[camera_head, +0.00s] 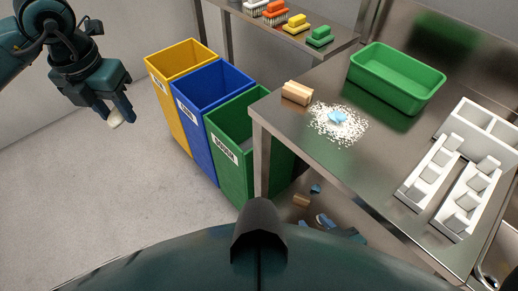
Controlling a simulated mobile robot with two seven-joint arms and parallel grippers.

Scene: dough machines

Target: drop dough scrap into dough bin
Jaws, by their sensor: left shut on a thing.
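My left gripper (118,112) is at the upper left, shut on a small cream dough scrap (114,119) at its fingertips. It is held in the air to the left of the bins, apart from them. The green dough bin (223,156) carries a white label and stands at the right end of a row of three bins, beside the steel table. Its opening is visible, but the table corner hides part of its right side.
The yellow bin (165,92) and blue bin (191,117) stand left of the green one. The steel table (290,131) holds a wooden block (297,92), white crumbs (325,128), a green tub (405,95) and white trays (430,170). Floor at left is clear.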

